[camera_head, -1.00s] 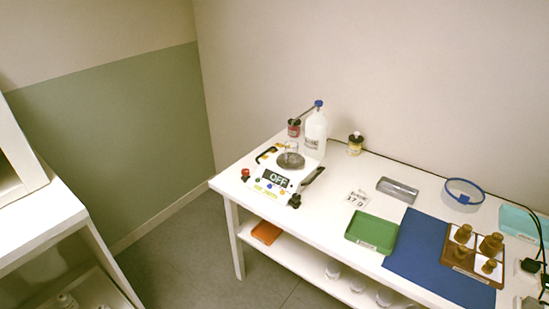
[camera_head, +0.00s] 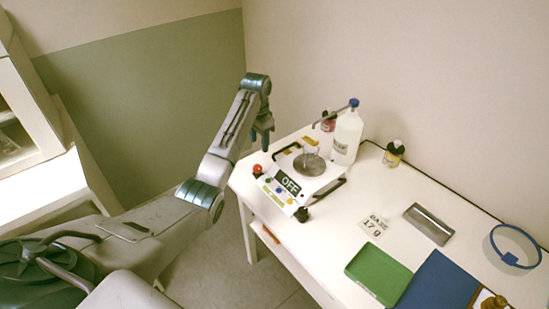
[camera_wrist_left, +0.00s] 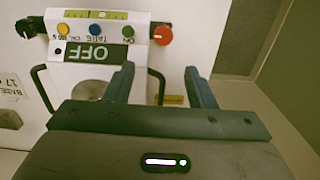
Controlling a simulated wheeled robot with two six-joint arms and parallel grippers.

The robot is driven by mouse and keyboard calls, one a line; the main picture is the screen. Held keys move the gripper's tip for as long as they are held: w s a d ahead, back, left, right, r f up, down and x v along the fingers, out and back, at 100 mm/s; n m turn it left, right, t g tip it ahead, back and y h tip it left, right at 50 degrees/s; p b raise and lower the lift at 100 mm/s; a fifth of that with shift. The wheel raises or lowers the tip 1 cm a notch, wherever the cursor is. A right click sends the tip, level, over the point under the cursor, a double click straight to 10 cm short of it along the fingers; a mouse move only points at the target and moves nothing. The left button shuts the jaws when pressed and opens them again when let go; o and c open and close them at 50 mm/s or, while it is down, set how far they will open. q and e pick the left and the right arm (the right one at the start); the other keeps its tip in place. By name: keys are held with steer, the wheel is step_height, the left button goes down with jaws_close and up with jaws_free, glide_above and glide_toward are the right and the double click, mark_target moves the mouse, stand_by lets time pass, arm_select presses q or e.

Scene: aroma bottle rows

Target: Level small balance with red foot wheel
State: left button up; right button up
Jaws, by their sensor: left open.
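The small white balance (camera_head: 322,182) stands at the table's left end, its display reading OFF. Its red foot wheel (camera_head: 257,169) is at the front left corner; it also shows in the left wrist view (camera_wrist_left: 163,35). A black foot wheel (camera_head: 301,214) is at the other front corner. A yellow-green strip (camera_wrist_left: 90,15) with marks lies along the front edge; its reading is too small to tell. My left gripper (camera_head: 265,142) is open and empty, above the balance's left side, apart from the red wheel. In the left wrist view its fingers (camera_wrist_left: 160,78) point toward that wheel. My right gripper is out of view.
A glass beaker (camera_head: 311,158) stands on the balance pan. A white wash bottle (camera_head: 347,136) and small jars stand behind it. A green tray (camera_head: 378,274), a grey metal tray (camera_head: 428,224) and a blue mat (camera_head: 438,282) lie to the right. The table's left edge is close to the balance.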

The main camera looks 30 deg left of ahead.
arm_select(q)
glide_above(257, 167)
step_height(257, 167, down, 4)
steer(key=shift+f+p, duration=0.1)
steer(key=shift+p, duration=0.3)
step_height(257, 167, down, 5)
steer(key=shift+w+d+f+p, duration=0.15)
steer(key=shift+f+p, duration=0.05)
steer(key=shift+p, duration=0.15)
steer(key=shift+f, duration=0.55)
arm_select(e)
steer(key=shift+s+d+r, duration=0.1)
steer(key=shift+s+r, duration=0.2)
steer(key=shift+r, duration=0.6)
arm_select(q)
steer(key=c, duration=1)
